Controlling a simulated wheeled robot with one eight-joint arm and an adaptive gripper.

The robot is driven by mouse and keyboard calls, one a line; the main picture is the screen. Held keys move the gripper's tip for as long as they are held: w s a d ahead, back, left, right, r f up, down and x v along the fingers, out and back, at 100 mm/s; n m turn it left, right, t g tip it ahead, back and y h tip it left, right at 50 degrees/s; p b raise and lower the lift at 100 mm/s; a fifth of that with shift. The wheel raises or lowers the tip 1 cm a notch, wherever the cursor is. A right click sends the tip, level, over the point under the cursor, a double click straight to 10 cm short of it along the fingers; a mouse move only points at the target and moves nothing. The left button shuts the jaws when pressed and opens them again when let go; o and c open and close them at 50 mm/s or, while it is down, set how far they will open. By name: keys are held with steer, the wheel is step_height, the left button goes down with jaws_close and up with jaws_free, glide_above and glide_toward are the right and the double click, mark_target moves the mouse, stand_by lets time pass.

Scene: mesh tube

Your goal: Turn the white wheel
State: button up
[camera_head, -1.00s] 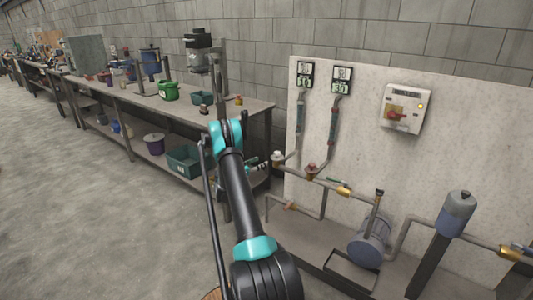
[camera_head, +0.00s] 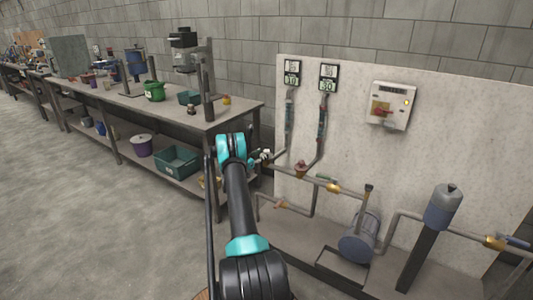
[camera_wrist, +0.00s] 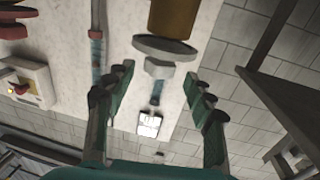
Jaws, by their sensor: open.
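The white wheel (camera_head: 267,154) sits on a pipe at the left edge of the pale board in the head view, small and partly covered by my gripper. In the wrist view it is a pale round disc (camera_wrist: 165,46) seen nearly edge-on, with a brownish pipe part above it and a hex nut below. My gripper (camera_wrist: 158,75) is open, with one teal finger on each side of the nut and the fingertips close to the disc. I cannot tell whether they touch it. In the head view my gripper (camera_head: 257,160) is small beside the wheel.
A red wheel (camera_head: 301,168) is close by on the right. Pipes, a blue pump (camera_head: 359,238) and a switch box (camera_head: 393,105) are farther right.

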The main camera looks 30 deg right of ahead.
mark_target(267, 150)
steer(key=shift+x, duration=2.2)
steer(key=c, duration=1.2)
